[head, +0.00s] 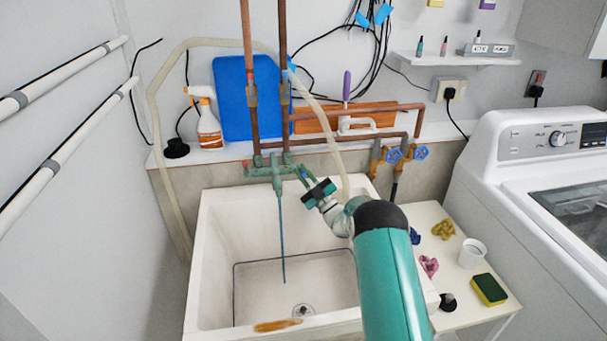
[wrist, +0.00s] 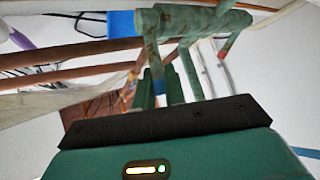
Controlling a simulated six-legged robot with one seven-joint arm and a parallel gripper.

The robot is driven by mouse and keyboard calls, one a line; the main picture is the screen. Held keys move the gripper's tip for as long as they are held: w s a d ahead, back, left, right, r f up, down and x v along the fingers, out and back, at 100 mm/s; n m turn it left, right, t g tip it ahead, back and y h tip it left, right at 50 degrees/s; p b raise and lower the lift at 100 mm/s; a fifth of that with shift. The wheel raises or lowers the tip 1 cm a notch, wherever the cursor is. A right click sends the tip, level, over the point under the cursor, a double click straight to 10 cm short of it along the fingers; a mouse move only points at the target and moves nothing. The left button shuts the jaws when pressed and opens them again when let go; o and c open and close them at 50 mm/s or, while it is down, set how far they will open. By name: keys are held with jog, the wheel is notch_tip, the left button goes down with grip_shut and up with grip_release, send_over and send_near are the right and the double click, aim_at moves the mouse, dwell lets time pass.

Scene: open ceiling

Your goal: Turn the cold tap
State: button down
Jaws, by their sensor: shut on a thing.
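The green tap (head: 278,172) is mounted on the wall above the white sink (head: 207,285), below two copper pipes. Its red-tipped handle (wrist: 229,45) shows in the wrist view, clear of my gripper. The cold tap handle, with a blue band (wrist: 157,86), lies between my fingers in that view. My gripper (head: 304,173) reaches the right side of the tap and is shut on this handle. My fingers and black palm partly hide the handle. A thin blue line (head: 282,240) runs from the spout down into the basin; I cannot tell whether it is water.
A spray bottle (head: 207,120) and blue board (head: 238,98) stand on the ledge behind. Blue-wheeled valves (head: 421,152) are right of the tap. A pale hose (head: 328,122) hangs close to my arm. A side table (head: 425,215) and washing machine (head: 515,172) stand right.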

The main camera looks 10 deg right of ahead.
jog(key=shift+r, duration=0.15)
jog(key=c, duration=1.5)
grip_release()
jog(key=v, duration=1.2)
